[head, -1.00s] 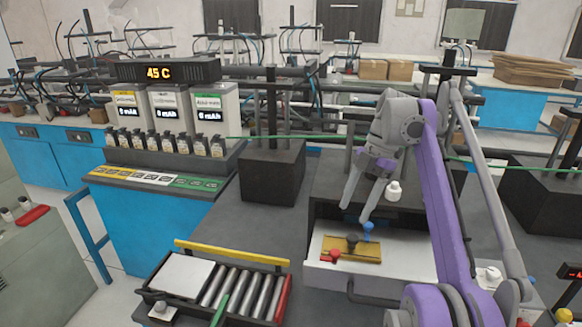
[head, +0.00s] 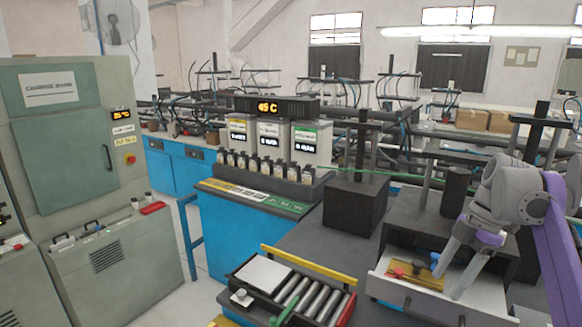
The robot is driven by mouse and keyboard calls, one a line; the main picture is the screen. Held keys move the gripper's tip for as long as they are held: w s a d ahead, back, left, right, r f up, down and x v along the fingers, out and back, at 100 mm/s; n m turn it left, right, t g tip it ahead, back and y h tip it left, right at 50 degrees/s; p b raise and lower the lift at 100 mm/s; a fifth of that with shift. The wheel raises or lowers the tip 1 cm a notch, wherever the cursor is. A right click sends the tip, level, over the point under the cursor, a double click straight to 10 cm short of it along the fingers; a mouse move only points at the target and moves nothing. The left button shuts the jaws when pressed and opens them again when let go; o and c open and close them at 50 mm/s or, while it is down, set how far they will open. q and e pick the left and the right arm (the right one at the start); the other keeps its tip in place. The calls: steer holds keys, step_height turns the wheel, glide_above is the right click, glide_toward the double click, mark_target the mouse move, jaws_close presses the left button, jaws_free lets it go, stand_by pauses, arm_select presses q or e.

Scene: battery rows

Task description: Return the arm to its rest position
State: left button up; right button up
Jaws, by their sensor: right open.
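My right arm comes in from the right edge. Its right gripper (head: 448,286) is open, with its fingers pointing down over the right part of an open drawer (head: 488,297). Nothing shows between the fingers. Inside the drawer is a yellow piece (head: 408,271) with small red and blue knobs beside it. The left fingertip overlaps the area by the blue knob (head: 434,259); I cannot tell whether they touch. My left gripper is not in view.
A tray of metal cylinders (head: 290,292) with a yellow bar stands left of the drawer. Behind are a black block with a post (head: 355,205) and a rack of small bottles (head: 262,168) under a 45 C display. A grey-green cabinet (head: 65,130) stands left.

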arm_select(q)
steer(key=shift+w+a, duration=0.1)
steer(key=shift+w, duration=0.3)
arm_select(e)
steer(key=s+a+f+m+t+h, duration=0.1)
steer(key=s+a+f+m, duration=0.3)
steer(key=f, duration=0.4)
steer(key=s+a+f+m+t+h, duration=0.1)
steer(key=s+a+f+m+t, duration=0.2)
steer(key=s+a+f+m, duration=0.2)
steer(key=s+a+f+m+t+h, duration=0.1)
steer(key=s+a+f+m+t, duration=0.2)
steer(key=f+m, duration=0.7)
steer(key=s+a+f, duration=0.2)
steer(key=s, duration=0.2)
steer(key=shift+a+h, duration=0.15)
steer(key=shift+h, duration=0.25)
arm_select(q)
steer(key=shift+f, duration=0.1)
